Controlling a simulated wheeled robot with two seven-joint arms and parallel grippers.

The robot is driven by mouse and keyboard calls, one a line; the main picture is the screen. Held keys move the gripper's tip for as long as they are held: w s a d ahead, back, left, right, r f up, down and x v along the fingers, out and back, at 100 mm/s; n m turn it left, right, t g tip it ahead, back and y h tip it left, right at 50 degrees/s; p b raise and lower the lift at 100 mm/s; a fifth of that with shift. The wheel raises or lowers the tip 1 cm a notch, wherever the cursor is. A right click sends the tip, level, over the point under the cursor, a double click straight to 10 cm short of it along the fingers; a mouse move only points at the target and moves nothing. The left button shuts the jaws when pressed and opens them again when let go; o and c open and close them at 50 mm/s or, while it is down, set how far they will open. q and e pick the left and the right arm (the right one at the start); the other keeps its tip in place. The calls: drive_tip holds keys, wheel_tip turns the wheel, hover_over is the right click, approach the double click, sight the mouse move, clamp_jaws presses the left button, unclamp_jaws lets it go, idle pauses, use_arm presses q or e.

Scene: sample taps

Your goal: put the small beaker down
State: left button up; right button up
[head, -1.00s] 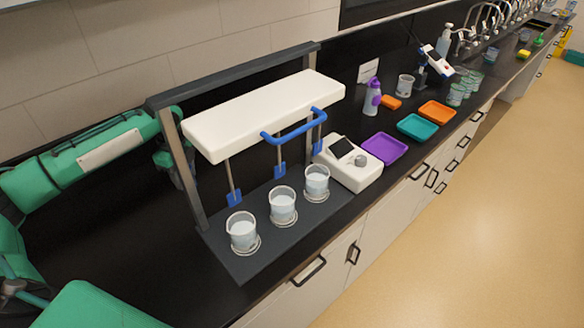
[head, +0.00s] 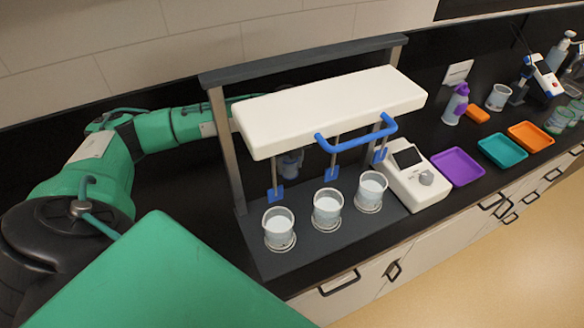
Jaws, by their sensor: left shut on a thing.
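My left arm reaches in from the left and passes behind the jar stirrer's white housing (head: 330,105). My left gripper (head: 290,158) is mostly hidden by that housing; only a bit shows below its lower edge. It is shut on a small greyish, clear thing there, which looks like the small beaker (head: 291,166), held behind the stirrer's paddles. Whether it touches the counter I cannot tell. Three beakers with pale liquid stand in a row on the stirrer's dark base, the left one (head: 279,228), the middle one (head: 327,209) and the right one (head: 370,191). My right gripper is out of view.
The stirrer's dark frame (head: 300,62) and blue handle (head: 355,140) stand around the gripper. A white device (head: 415,180) and purple (head: 458,167), teal (head: 503,151) and orange (head: 531,136) trays lie to the right. A purple-capped bottle (head: 455,104) stands behind them.

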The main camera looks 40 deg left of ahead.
sight(289, 170)
use_arm(q)
drive_tip(key=shift+f, duration=1.55)
drive_tip(key=o, duration=0.9)
drive_tip(key=shift+s+f+p, duration=0.1)
drive_tip(key=shift+p, duration=0.2)
drive_tip(key=shift+o, duration=0.2)
